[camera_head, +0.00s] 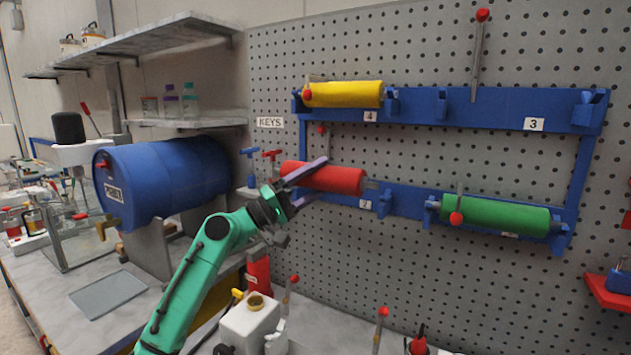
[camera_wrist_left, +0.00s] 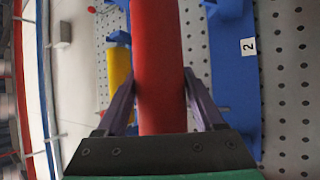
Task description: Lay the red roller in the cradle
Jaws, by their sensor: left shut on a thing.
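The red roller (camera_head: 336,179) is held level in front of the pegboard, at the left of the rack's lower row. My left gripper (camera_head: 306,184) is shut on it near its left end. In the left wrist view the red roller (camera_wrist_left: 158,65) runs between the two purple fingers (camera_wrist_left: 158,100). The blue rack (camera_head: 462,113) carries a yellow roller (camera_head: 345,94) at upper left and a green roller (camera_head: 496,215) at lower right. The label 2 (camera_wrist_left: 248,46) is beside the red roller in the wrist view. I cannot tell whether the roller touches a cradle. My right gripper is out of view.
Red and blue valve handles (camera_head: 271,158) are close behind the gripper. A white container (camera_head: 249,321) and red-tipped rods (camera_head: 381,325) stand below. The upper right rack place is empty.

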